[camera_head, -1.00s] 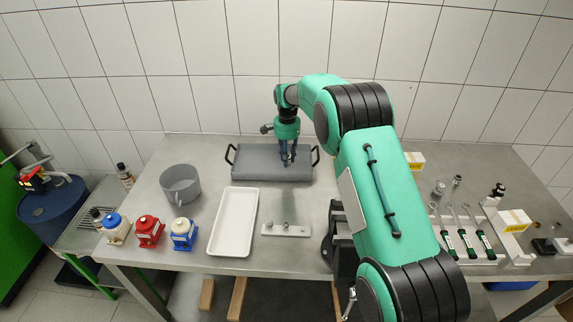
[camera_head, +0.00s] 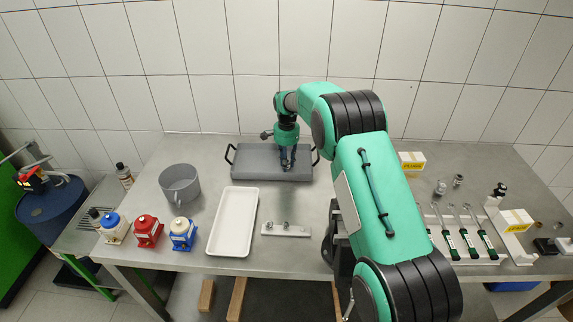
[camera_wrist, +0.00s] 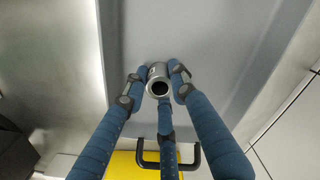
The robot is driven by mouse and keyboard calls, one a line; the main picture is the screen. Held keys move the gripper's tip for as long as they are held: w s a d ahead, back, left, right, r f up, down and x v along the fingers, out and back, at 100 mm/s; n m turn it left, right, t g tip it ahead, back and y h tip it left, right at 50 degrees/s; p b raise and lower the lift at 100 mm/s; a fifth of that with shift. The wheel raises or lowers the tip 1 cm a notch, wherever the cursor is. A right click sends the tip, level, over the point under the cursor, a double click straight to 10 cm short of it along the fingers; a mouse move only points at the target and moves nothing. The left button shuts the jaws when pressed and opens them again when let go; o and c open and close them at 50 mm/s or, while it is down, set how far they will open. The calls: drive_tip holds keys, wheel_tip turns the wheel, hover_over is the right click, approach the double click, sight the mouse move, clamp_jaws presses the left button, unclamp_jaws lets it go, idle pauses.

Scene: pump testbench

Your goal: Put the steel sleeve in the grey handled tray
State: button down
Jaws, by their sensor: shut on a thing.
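My gripper (camera_head: 288,164) points down over the grey handled tray (camera_head: 252,162) at the back middle of the table. In the wrist view its blue fingers (camera_wrist: 160,82) are shut on the steel sleeve (camera_wrist: 158,80), a short silver cylinder with a dark bore facing the camera. The floor of the grey tray (camera_wrist: 195,35) lies behind the sleeve in that view. I cannot tell whether the sleeve touches the tray floor. In the head view the fingers hide the sleeve. The tray has black handles at its left and right ends.
A white tray (camera_head: 234,222) and a plate with small fittings (camera_head: 286,230) lie in front of the grey tray. A tool rack (camera_head: 464,240) and yellow-labelled boxes (camera_head: 412,162) are on the right.

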idle(0.3)
drive_tip(key=c, duration=1.4)
unclamp_jaws()
drive_tip(key=shift+c, duration=0.2)
drive_tip(key=shift+r, duration=0.1)
wheel_tip(320, 180, up, 12)
drive_tip(key=p, duration=0.2)
